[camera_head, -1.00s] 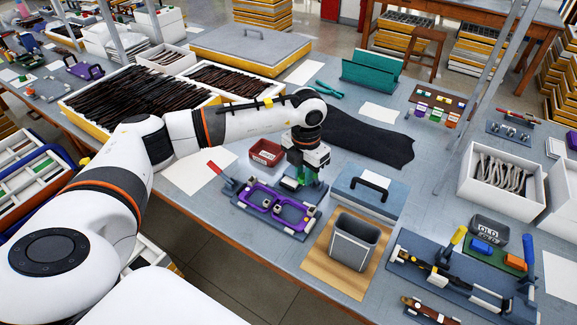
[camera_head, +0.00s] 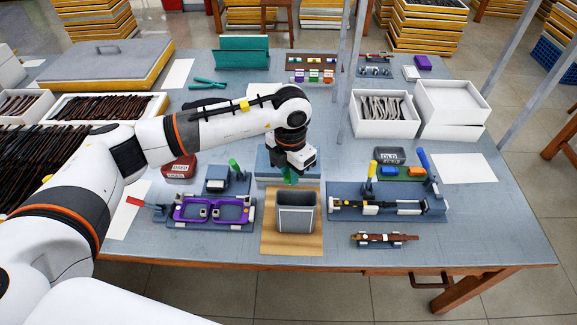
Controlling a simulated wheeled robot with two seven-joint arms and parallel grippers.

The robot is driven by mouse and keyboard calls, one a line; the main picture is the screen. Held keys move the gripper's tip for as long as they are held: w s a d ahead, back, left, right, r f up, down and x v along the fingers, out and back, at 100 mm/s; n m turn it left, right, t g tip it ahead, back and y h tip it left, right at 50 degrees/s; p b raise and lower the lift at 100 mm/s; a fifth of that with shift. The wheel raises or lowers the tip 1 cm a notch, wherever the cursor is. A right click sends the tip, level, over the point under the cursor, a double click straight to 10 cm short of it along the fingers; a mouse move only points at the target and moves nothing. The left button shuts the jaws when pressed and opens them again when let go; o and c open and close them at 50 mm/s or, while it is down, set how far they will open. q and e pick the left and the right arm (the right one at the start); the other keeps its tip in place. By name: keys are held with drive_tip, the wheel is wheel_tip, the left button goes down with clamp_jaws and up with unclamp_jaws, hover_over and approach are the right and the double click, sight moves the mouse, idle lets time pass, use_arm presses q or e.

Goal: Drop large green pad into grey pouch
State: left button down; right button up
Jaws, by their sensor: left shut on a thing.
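The grey pouch (camera_head: 296,226) is an open-topped grey container standing on a wooden board in the front middle of the table. My left gripper (camera_head: 290,176) is just behind and above the pouch's opening. It is shut on a small green piece (camera_head: 289,179), which looks like the large green pad. Only part of this piece shows, as the gripper and the pouch rim cover the rest. The green piece is seen behind the pouch's far rim; I cannot tell its exact height. My right gripper is not in view.
A blue-grey box (camera_head: 262,170) is behind the pouch. A fixture with yellow and blue handles (camera_head: 390,207) stands right. The wooden board (camera_head: 293,246) is bare in front.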

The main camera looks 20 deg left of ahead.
use_arm(q)
wheel_tip(320, 180, down, 3)
drive_tip(key=shift+a+r+b, duration=0.1)
drive_tip(key=shift+r+b, duration=0.1)
drive_tip(key=shift+b, duration=0.2)
drive_tip(key=c, duration=1.2)
unclamp_jaws()
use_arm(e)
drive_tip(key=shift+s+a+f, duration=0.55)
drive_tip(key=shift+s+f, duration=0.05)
use_arm(q)
drive_tip(key=shift+r, duration=0.5)
wheel_tip(320, 180, up, 11)
drive_tip(key=b, duration=0.3)
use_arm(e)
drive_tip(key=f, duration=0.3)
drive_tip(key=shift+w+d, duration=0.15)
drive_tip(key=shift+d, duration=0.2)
